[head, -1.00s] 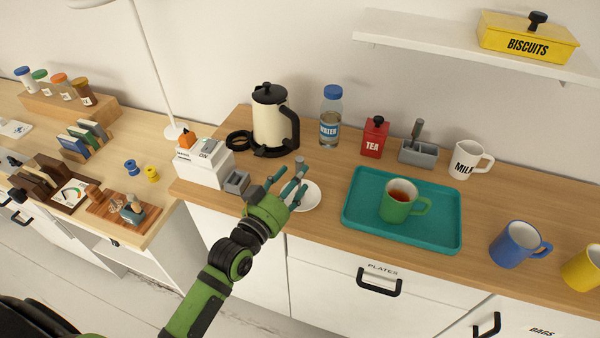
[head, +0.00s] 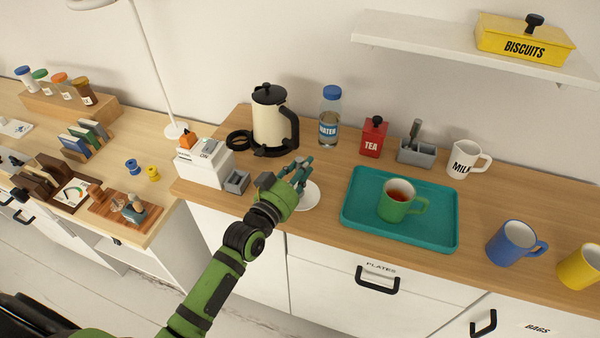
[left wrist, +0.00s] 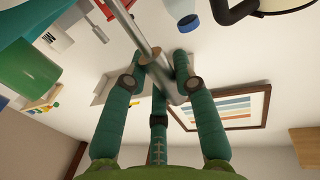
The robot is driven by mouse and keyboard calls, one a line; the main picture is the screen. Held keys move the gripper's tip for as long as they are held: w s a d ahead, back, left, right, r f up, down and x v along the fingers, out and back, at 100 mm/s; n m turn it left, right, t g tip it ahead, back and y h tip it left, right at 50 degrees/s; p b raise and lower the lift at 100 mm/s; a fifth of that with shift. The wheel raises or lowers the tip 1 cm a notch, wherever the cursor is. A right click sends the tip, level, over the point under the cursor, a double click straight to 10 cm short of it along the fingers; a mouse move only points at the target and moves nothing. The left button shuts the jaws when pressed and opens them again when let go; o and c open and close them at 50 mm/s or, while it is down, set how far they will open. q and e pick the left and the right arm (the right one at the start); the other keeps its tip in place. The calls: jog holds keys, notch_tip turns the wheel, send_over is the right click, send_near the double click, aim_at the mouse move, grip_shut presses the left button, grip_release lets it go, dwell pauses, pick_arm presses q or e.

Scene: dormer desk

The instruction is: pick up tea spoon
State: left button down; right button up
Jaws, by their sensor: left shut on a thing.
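My left gripper (head: 300,172) is above the white saucer (head: 310,194), left of the teal tray. Its fingers are closed together. In the left wrist view the three teal fingers (left wrist: 160,75) close around a thin silvery metal piece (left wrist: 128,22), which appears to be the tea spoon. It runs from the top edge down between the fingertips. In the head view the spoon cannot be made out behind the fingers. My right gripper is not in view.
The teal tray (head: 358,225) holds a green mug (head: 396,205) of tea. Behind are the kettle (head: 268,122), water bottle (head: 329,125), red tea tin (head: 373,140), grey caddy (head: 418,155) and milk mug (head: 465,160). Blue (head: 510,245) and yellow (head: 580,265) mugs stand right.

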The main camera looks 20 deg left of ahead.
aim_at(302, 160)
pick_arm(q)
jog(key=shift+r+p, duration=0.55)
jog(key=shift+p, duration=0.05)
notch_tip(302, 160, up, 4)
jog(key=p, duration=0.4)
jog(key=s+d+r+p, duration=0.5)
jog(key=s+d+p, duration=0.1)
jog(key=d, duration=0.3)
jog(key=w+a+f+m+t+b, duration=0.2)
jog(key=f+m+b, duration=0.3)
jog(key=b, duration=0.9)
jog(key=w+a+f+m+t+h+b, duration=0.1)
jog(key=w+a+f+m+t+b, duration=0.1)
jog(key=b, duration=1.3)
notch_tip(302, 160, down, 3)
jog(key=a+m+t, duration=0.1)
jog(key=a+m, duration=0.1)
jog(key=m, duration=0.2)
jog(key=shift+w+t, duration=0.25)
jog(key=shift+t, duration=0.15)
